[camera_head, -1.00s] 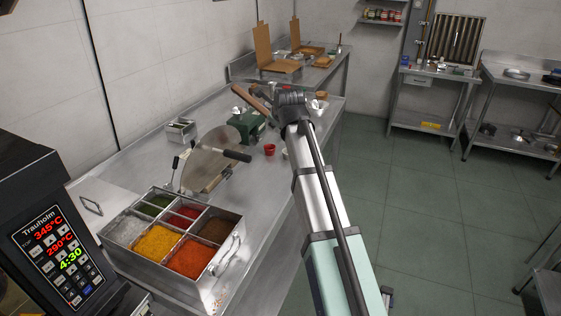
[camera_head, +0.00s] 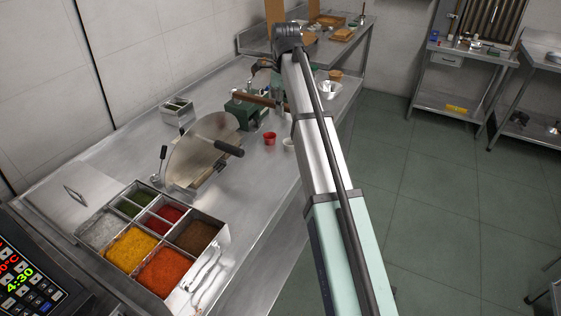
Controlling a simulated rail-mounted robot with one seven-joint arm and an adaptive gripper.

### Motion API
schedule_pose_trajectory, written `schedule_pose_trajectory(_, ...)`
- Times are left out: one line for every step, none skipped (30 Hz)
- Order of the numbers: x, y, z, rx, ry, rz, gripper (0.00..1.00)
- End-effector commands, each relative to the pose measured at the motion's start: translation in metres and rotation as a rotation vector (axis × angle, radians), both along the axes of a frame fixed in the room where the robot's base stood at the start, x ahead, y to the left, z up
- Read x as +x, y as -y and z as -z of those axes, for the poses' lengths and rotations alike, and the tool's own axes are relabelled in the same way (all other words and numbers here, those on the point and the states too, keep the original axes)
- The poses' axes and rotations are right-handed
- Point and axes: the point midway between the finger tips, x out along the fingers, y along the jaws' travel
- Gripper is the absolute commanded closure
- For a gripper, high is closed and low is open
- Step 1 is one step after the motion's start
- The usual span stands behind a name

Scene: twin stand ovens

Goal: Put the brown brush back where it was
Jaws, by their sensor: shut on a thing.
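The brown brush (camera_head: 254,98) shows as a brown handle-like length beside my arm. It lies almost level in the picture, in front of the green box, above the steel counter. Its right end meets my gripper (camera_head: 282,104), which is mostly hidden behind my arm. My gripper is shut on the brush. The bristles cannot be made out. No empty place for the brush can be made out clearly.
A green box (camera_head: 246,116) stands on the steel counter (camera_head: 120,160). A round metal sheet with black handles (camera_head: 199,150), a red cup (camera_head: 269,138) and a spice tray (camera_head: 205,262) stand nearer. A small metal box (camera_head: 177,112) is at left. Green floor lies right.

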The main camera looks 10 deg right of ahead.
Motion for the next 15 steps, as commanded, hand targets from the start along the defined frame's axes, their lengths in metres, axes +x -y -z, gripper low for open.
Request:
schedule_pose_trajectory(0.0,0.0,0.005,-0.001,-0.01,0.0,1.0)
schedule_pose_trajectory(-0.001,0.0,0.009,-0.001,-0.013,0.0,1.0)
schedule_pose_trajectory(-0.002,0.0,0.015,-0.001,-0.015,0.0,1.0)
schedule_pose_trajectory(-0.002,0.0,0.021,-0.002,-0.014,0.0,1.0)
schedule_pose_trajectory(-0.003,0.0,0.028,-0.001,-0.015,0.0,1.0)
schedule_pose_trajectory(-0.003,0.0,0.037,-0.001,-0.016,0.0,1.0)
schedule_pose_trajectory(-0.003,0.0,0.044,-0.001,-0.015,0.0,1.0)
schedule_pose_trajectory(-0.003,0.0,0.051,-0.001,-0.015,0.0,1.0)
schedule_pose_trajectory(-0.003,0.0,0.061,-0.001,-0.015,0.0,1.0)
schedule_pose_trajectory(-0.003,0.0,0.068,-0.002,-0.014,0.0,1.0)
schedule_pose_trajectory(-0.003,0.0,0.076,-0.001,-0.015,0.001,1.0)
schedule_pose_trajectory(-0.003,0.0,0.085,-0.001,-0.013,0.0,1.0)
schedule_pose_trajectory(-0.003,0.0,0.093,-0.002,-0.014,0.0,1.0)
schedule_pose_trajectory(-0.003,0.0,0.1,-0.001,-0.015,0.001,1.0)
schedule_pose_trajectory(-0.003,0.0,0.109,-0.001,-0.013,0.0,1.0)
